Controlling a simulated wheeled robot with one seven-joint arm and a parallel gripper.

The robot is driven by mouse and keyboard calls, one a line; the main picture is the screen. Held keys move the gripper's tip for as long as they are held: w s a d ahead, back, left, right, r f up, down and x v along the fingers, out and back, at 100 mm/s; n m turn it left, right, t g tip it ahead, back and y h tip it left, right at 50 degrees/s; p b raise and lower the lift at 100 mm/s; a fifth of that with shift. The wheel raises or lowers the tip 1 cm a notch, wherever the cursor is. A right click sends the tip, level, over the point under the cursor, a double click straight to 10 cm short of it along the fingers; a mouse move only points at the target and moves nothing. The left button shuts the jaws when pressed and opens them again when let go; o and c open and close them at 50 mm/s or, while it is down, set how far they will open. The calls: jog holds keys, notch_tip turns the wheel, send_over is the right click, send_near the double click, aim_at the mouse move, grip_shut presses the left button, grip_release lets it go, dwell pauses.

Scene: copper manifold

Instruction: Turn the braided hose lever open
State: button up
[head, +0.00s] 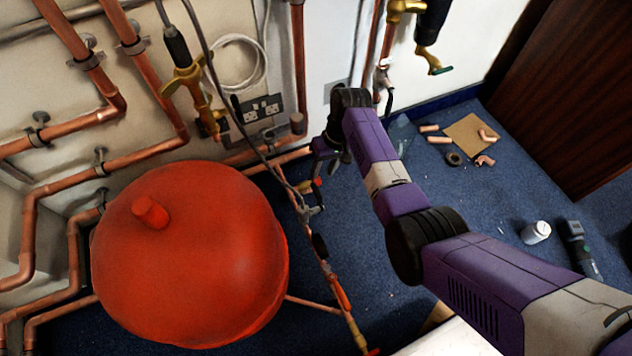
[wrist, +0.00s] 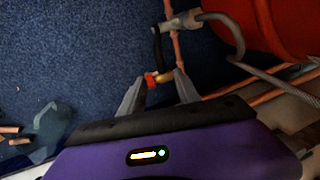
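The grey braided hose (head: 278,165) runs down beside the red vessel to a metal valve fitting (head: 308,197). In the wrist view the hose (wrist: 231,33) meets the fitting (wrist: 183,22) at the top, and a dark lever-like piece (wrist: 156,42) hangs from it. My gripper (wrist: 158,88) is open, its two fingers spread. A small red and brass part (wrist: 153,79) shows between the fingertips; I cannot tell whether they touch it. In the head view my gripper (head: 322,168) is just above the fitting, partly hidden by my wrist.
The red vessel (head: 190,255) stands close on the left. Copper pipes (head: 60,180) line the wall. A cardboard piece (head: 470,135) with copper offcuts, a white pot (head: 536,232) and a dark tool (head: 579,248) lie on the blue carpet at right.

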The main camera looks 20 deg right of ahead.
aim_at(317, 188)
jog(key=b+x, duration=0.1)
jog(key=x, duration=0.1)
jog(key=b+x, duration=0.2)
jog(key=x, duration=0.1)
jog(key=b+x, duration=0.1)
jog(key=x, duration=0.1)
jog(key=shift+s+a+f+b, duration=0.15)
jog(key=shift+s+f+b, duration=0.15)
jog(key=shift+f, duration=0.1)
grip_shut()
dwell(1.2)
